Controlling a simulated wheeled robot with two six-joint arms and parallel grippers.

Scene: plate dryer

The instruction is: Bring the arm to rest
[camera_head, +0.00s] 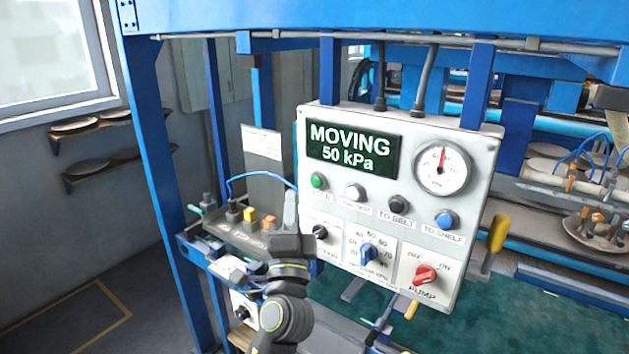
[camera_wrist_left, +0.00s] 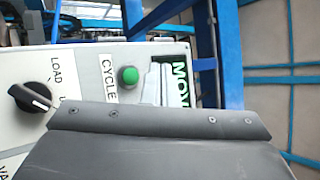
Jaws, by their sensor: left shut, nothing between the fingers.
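My left gripper (camera_head: 291,212) is in front of the lower left part of the white control panel (camera_head: 482,160), pointing up, with its fingers shut and empty. In the left wrist view the gripper fingers (camera_wrist_left: 153,84) show beside the green button (camera_wrist_left: 128,77), over part of the display (camera_wrist_left: 182,90). I cannot tell whether they touch the panel. In the head view the display (camera_head: 352,147) reads "MOVING 50 kPa". The green button (camera_head: 318,181) is in view just up and right of the fingertips. My right gripper is not in view.
The panel also has a gauge (camera_head: 441,167), a blue knob (camera_head: 368,253) and a red pump switch (camera_head: 425,276). Blue frame posts (camera_head: 165,190) stand left of my arm. A yellow handle (camera_head: 497,234) sticks out at right. Shelves with plates (camera_head: 85,166) hang on the far left wall.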

